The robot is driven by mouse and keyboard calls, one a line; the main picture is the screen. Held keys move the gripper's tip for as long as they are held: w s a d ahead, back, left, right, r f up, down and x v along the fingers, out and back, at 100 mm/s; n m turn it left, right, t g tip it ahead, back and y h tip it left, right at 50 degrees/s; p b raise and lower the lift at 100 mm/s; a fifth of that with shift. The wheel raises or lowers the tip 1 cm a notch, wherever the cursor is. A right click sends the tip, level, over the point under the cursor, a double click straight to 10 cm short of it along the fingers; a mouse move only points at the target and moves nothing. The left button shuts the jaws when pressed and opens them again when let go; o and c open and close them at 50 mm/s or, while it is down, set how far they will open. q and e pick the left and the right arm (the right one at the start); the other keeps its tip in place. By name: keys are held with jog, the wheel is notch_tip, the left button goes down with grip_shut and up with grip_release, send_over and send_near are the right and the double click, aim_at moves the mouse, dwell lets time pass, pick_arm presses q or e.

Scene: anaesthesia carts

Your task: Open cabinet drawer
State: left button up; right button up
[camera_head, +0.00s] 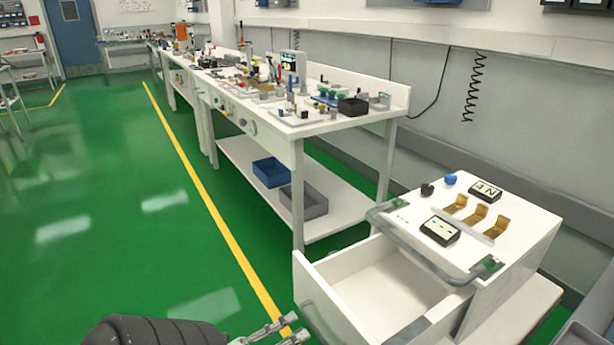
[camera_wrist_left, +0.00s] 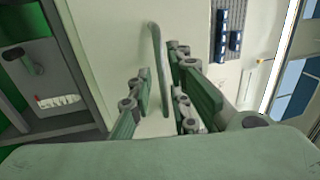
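The white cart (camera_head: 515,245) stands at the lower right in the head view. Its top drawer (camera_head: 385,285) is pulled out, and the inside I can see looks empty. My left gripper (camera_head: 288,328) is at the bottom edge of the head view, just in front of the drawer front (camera_head: 322,300). In the left wrist view, my left gripper (camera_wrist_left: 158,98) is open. A curved grey-green handle bar (camera_wrist_left: 157,62) stands between its fingers, with gaps visible beside it. Whether either finger touches the bar is unclear. My right gripper is not in view.
A grey rail (camera_head: 420,255) runs around the cart top, which carries labelled blocks and brass brackets (camera_head: 478,214). A long white workbench (camera_head: 345,122) with many items stands behind, with blue and grey bins below. Green floor on the left is clear.

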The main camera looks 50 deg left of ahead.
pick_arm(q)
jog(key=v, duration=0.7)
jog(key=shift+s, duration=0.1)
